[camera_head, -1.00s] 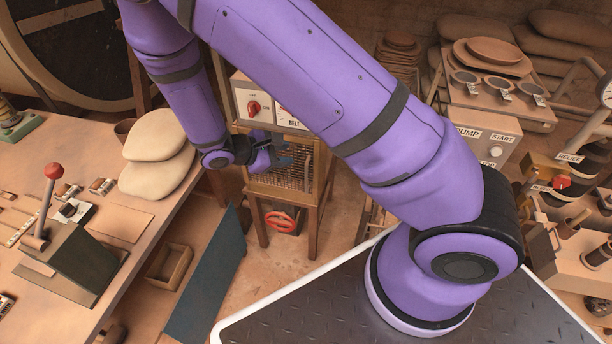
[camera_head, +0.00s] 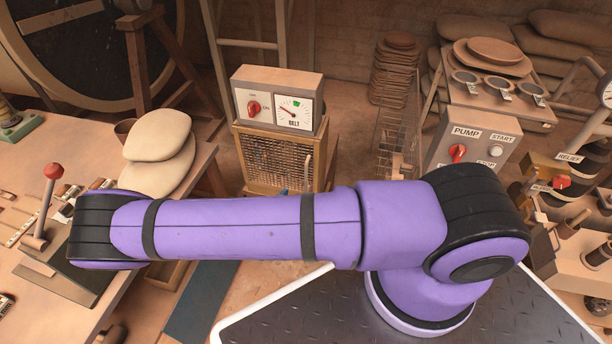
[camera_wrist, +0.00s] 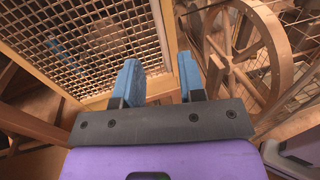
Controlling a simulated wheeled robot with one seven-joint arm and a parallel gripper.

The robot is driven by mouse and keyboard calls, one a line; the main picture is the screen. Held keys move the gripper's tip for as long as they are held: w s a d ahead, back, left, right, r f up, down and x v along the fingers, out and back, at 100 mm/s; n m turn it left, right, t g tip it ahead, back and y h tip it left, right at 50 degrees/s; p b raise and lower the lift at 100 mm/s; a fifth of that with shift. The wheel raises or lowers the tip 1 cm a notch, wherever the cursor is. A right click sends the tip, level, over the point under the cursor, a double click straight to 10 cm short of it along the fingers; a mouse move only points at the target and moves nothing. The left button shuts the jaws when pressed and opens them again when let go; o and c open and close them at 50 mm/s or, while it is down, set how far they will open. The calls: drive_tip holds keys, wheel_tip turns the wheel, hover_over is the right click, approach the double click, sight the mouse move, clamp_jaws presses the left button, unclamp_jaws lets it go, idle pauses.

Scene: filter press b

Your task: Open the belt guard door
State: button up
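The belt guard is a wood-framed mesh cage (camera_head: 268,158) under the BELT gauge box, at the upper middle of the head view. An upright bar handle (camera_head: 308,172) shows at its right front. The mesh front looks closed there, but its lower part is hidden by my arm. In the wrist view a mesh panel (camera_wrist: 85,45) with a wooden frame fills the upper left. My gripper (camera_wrist: 160,78) has its two blue fingers apart, near the panel's lower right corner; nothing is clearly held between them. In the head view only a small blue bit of it shows beside the cage's lower edge.
A spoked wheel (camera_wrist: 255,50) is to the right of the panel in the wrist view. The BELT gauge box (camera_head: 278,98) sits on the cage. A workbench (camera_head: 60,150) is on the left, a PUMP control box (camera_head: 472,142) on the right. A wire rack (camera_head: 398,130) stands between.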

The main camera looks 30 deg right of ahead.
sight(306, 176)
drive_tip(key=shift+n+t, duration=0.3)
drive_tip(key=x, duration=1.1)
drive_tip(key=shift+f, duration=0.25)
drive_tip(key=shift+a, duration=0.1)
clamp_jaws()
